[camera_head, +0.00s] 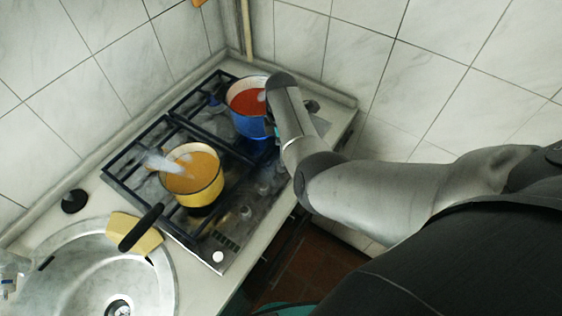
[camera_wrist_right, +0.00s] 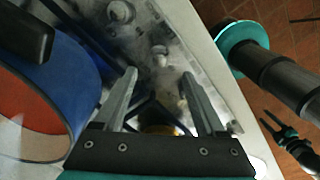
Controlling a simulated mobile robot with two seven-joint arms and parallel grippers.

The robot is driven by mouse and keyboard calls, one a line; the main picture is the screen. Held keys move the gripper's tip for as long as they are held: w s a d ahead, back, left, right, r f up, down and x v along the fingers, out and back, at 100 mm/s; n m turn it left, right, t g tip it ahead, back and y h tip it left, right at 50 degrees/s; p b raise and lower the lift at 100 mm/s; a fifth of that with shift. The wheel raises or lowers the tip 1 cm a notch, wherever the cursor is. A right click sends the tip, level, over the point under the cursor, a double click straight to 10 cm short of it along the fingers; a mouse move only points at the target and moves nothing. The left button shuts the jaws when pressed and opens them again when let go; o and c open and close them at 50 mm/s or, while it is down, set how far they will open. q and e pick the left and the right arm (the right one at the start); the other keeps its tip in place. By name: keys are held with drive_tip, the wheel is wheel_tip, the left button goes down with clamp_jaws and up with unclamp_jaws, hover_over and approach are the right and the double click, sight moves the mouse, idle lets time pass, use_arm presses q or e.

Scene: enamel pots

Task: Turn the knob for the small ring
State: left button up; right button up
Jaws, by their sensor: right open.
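The gas stove (camera_head: 225,240) has a row of pale knobs along its front edge. In the right wrist view one knob (camera_wrist_right: 160,54) stands just beyond and between my fingertips, and another knob (camera_wrist_right: 121,12) lies farther up. Which knob belongs to the small ring cannot be told. My right gripper (camera_wrist_right: 159,76) is open, its fingers apart and empty over the front panel. In the head view my arm hides most of it. What seems to be my left gripper (camera_wrist_right: 272,122) shows small at the right, over the floor; its jaw state is unclear.
A blue pot with red contents (camera_head: 247,123) stands on the far burner, close beside my right gripper (camera_wrist_right: 78,75). A yellow pot (camera_head: 207,193) stands on the nearer burner. A sink (camera_head: 75,275) with a yellow sponge-like block (camera_head: 147,243) is at lower left.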

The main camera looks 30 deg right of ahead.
wheel_tip(320, 180, down, 7)
drive_tip(key=b, duration=0.2)
drive_tip(key=shift+r+b, duration=0.15)
drive_tip(key=shift+b, duration=0.25)
clamp_jaws()
idle(0.3)
